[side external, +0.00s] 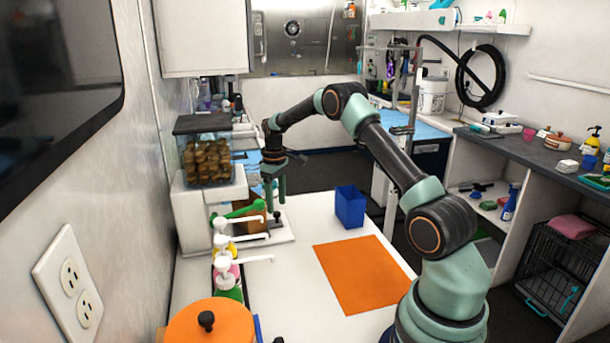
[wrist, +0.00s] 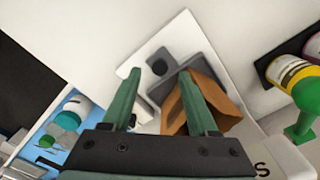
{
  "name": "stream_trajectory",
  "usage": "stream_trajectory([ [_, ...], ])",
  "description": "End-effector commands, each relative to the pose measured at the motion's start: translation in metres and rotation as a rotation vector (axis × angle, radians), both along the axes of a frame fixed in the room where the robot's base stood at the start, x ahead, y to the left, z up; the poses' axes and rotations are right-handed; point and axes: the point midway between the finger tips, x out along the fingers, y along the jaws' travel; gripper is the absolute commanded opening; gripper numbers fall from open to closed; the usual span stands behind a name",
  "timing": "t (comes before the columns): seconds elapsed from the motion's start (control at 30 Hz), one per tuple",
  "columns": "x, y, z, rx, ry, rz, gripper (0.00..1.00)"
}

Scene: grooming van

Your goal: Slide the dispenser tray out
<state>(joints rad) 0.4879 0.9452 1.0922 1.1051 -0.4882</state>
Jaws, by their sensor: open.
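The dispenser (side external: 206,190) is a white body with a clear, dark-lidded hopper (side external: 207,157) full of brown treats, against the left wall. At its foot lies a flat white plate (side external: 282,237), apparently the tray. A dark knob (side external: 277,217) stands near it and also shows in the wrist view (wrist: 159,67), beside a grey part (wrist: 196,70) and a brown open box-like piece (wrist: 178,118). My gripper (side external: 274,196) points down above the plate, open and empty. In the wrist view its green fingertips (wrist: 160,74) lie either side of the knob; contact cannot be told.
Pump bottles (side external: 222,245) with white spouts and a green bottle stand close to the plate's near side. A blue bin (side external: 350,207) and an orange mat (side external: 362,274) lie to the right. An orange-lidded pot (side external: 212,324) is at the front. White counter between is clear.

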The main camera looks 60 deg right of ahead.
Motion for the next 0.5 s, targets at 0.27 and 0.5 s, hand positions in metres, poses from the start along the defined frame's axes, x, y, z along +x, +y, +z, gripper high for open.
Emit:
stream_trajectory([
  [0.27,0.0,0.0,-0.028,0.0,0.0,0.0,0.59],
  [0.5,0.0,0.0,-0.031,0.0,-0.001,0.0,0.59],
])
